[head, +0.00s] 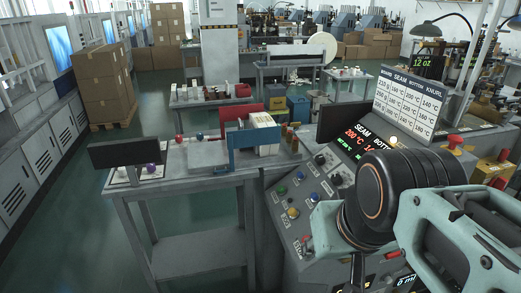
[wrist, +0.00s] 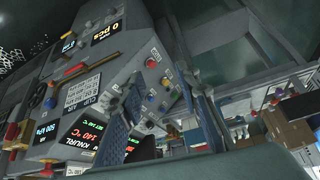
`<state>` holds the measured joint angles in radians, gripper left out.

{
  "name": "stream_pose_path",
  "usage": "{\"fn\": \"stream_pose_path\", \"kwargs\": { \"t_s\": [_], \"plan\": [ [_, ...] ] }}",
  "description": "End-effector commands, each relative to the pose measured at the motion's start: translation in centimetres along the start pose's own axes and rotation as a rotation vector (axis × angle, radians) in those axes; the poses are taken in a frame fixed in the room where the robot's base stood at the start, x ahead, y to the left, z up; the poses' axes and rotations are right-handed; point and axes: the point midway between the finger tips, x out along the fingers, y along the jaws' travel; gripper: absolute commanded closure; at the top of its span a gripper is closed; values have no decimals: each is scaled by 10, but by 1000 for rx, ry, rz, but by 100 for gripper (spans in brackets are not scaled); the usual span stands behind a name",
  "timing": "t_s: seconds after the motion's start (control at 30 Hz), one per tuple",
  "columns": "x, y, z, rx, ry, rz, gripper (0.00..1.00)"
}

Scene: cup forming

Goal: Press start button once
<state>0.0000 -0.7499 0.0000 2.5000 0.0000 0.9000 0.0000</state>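The slanted grey control panel (head: 300,200) carries a green button (head: 282,191), a blue button (head: 299,175), a yellow button (head: 293,213) and several other knobs. The button labels are too small to read, so I cannot tell which is start. In the wrist view, my gripper (wrist: 160,75) is open and empty, its two blue-grey fingers spread wide. Part of the panel with small coloured buttons (wrist: 150,98) shows between and beyond the fingers, apart from them. In the head view, my arm covers the panel's right part and the gripper itself is mostly hidden.
A lit SEAM/BOTTOM display (head: 365,133) and a white settings board (head: 408,104) stand above the panel. A red knob (head: 455,142) is at the right. Open floor lies further left.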

Motion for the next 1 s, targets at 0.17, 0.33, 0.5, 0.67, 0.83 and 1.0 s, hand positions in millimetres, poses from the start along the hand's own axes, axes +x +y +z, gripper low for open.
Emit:
{"fn": "stream_pose_path", "kwargs": {
  "t_s": [0.17, 0.33, 0.5, 0.67, 0.83, 1.0],
  "plan": [
    [0, 0, 0, 0, 0, 0, 91],
    [0, 0, 0, 0, 0, 0, 100],
    [0, 0, 0, 0, 0, 0, 100],
    [0, 0, 0, 0, 0, 0, 100],
    [0, 0, 0, 0, 0, 0, 100],
    [0, 0, 0, 0, 0, 0, 100]
  ]
}}
